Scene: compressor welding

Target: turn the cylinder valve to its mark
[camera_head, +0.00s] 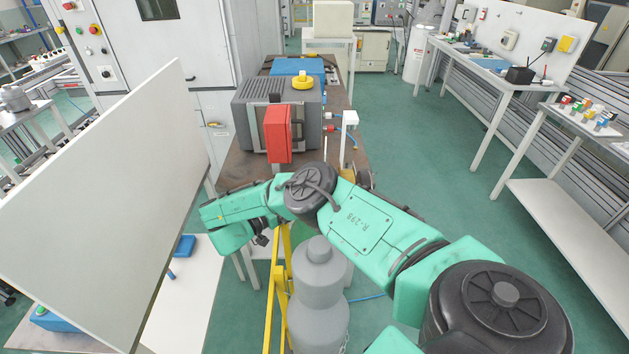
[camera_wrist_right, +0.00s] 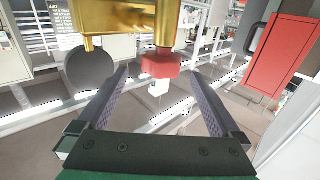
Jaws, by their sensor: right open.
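In the right wrist view, a red valve knob (camera_wrist_right: 162,64) sits on a brass valve body (camera_wrist_right: 118,18). My right gripper (camera_wrist_right: 158,76) is open, with its two fingers on either side of the knob's line. I cannot tell whether a finger touches the knob. No mark on it can be made out. In the head view a grey gas cylinder (camera_head: 319,290) stands in front of the bench, partly behind my right arm. My left gripper is not in view.
A dark round part (camera_wrist_right: 91,72) is left of the knob in the wrist view. A red box (camera_head: 278,134) stands by a grey machine (camera_head: 252,105) on the bench. A yellow frame (camera_head: 270,300) is beside the cylinder. A white panel (camera_head: 100,190) rises at left. Green floor is clear at right.

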